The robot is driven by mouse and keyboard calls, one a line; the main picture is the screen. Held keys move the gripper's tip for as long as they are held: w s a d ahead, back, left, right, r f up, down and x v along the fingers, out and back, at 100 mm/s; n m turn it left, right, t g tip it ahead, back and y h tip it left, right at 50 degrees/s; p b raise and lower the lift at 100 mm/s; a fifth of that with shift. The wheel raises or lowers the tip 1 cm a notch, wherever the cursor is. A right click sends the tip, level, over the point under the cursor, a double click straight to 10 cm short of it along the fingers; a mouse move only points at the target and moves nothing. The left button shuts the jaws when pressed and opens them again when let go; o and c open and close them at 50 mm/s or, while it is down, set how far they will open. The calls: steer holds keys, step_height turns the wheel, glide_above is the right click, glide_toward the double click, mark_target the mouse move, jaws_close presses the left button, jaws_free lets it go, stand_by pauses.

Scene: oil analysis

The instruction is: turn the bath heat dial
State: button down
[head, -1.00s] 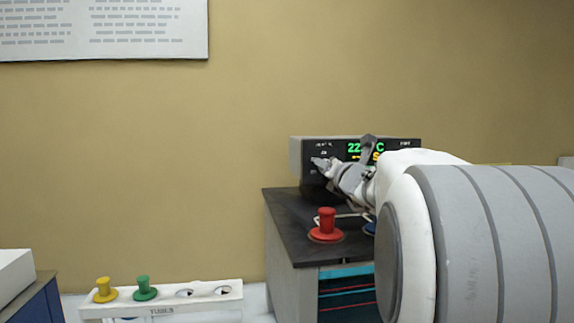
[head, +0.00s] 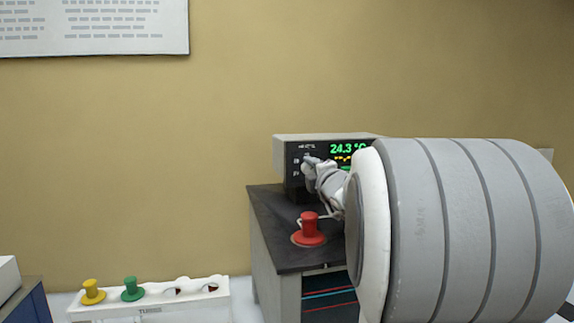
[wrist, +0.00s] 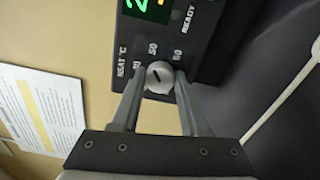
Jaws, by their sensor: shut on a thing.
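The bath's control box (head: 300,140) stands at the back of a black-topped unit in the head view, with a green display (head: 347,148) reading about 24.3 °C. In the wrist view the heat dial (wrist: 159,77) is a round silver knob with a dark slot mark, set among printed numbers on the black panel (wrist: 195,50). My gripper (wrist: 157,80) has one finger on each side of the dial and is shut on it. In the head view my gripper (head: 309,163) is at the panel's left part, and the dial itself is hidden there.
A red-handled stopper (head: 310,229) stands on the black top (head: 275,215) in front of the box. A white rack (head: 195,309) at lower left holds a yellow stopper (head: 92,291) and a green stopper (head: 132,289). A blue-sided box is at the left edge.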

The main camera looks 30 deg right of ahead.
steer(key=shift+m+p, duration=0.3)
steer(key=shift+m, duration=0.6)
steer(key=shift+c, duration=2.1)
jaws_free()
steer(key=shift+s, duration=0.1)
